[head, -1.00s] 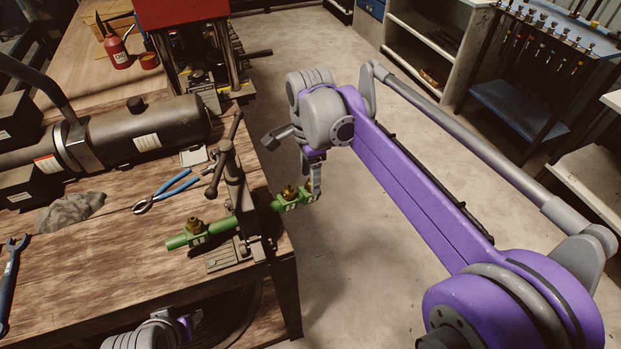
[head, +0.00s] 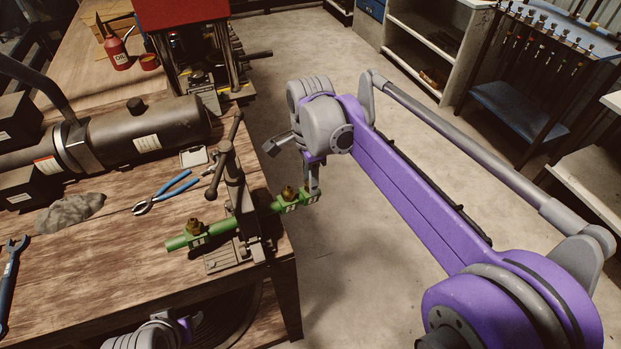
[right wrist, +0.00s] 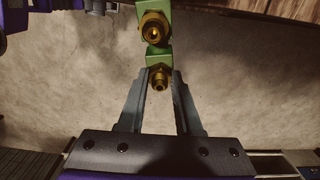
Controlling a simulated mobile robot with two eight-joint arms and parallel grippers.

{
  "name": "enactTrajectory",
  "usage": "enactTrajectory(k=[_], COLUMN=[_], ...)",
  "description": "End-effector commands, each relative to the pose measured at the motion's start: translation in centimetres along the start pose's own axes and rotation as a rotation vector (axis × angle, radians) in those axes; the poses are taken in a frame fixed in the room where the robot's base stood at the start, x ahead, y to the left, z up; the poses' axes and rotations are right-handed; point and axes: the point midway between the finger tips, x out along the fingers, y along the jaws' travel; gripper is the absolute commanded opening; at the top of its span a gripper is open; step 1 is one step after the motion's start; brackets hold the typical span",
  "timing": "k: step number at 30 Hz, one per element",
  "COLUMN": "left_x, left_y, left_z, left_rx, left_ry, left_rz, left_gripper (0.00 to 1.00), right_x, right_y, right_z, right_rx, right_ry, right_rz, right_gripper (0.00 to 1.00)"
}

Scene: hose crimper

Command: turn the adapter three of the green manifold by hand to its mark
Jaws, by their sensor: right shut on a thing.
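The green manifold (head: 227,226) is held in a bench vise (head: 240,205), its right end reaching past the bench edge. One brass adapter stands on its left block (head: 193,227), another on its right part (head: 288,193). My right gripper (head: 314,187) is at the far right end, shut on adapter three, mostly hidden by the fingers in the head view. In the right wrist view adapter three (right wrist: 159,78) sits between the fingertips of the gripper (right wrist: 161,80), with the neighbouring adapter (right wrist: 153,30) beyond. I cannot make out the mark. My left gripper's fingers are out of view.
Blue-handled pliers (head: 165,192), a grey rag (head: 70,211) and a blue wrench (head: 10,275) lie on the wooden bench (head: 110,270). A dark cylinder machine (head: 150,130) stands behind. Open floor (head: 370,270) lies right of the bench.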

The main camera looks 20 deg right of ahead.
Motion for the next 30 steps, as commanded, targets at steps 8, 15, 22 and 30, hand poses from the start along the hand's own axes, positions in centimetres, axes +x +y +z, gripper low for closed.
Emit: enactTrajectory(k=[8, 15, 22, 30], left_x=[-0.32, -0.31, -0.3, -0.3], left_y=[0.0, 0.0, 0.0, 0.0], left_z=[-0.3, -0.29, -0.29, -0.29], left_rx=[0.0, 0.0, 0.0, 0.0], left_ry=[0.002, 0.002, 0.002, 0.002], left_rz=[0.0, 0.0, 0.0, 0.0], left_gripper=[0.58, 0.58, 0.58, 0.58], right_x=[-0.06, -0.01, -0.01, -0.01], right_y=[0.08, 0.1, 0.1, 0.1], right_z=[-0.01, 0.0, 0.0, 0.0], right_rx=[-0.18, -0.2, -0.199, -0.199], right_ry=[0.0, 0.0, 0.0, 0.0], right_rz=[-0.034, -0.037, -0.036, -0.036], right_gripper=[0.0, 0.0, 0.6, 0.64])
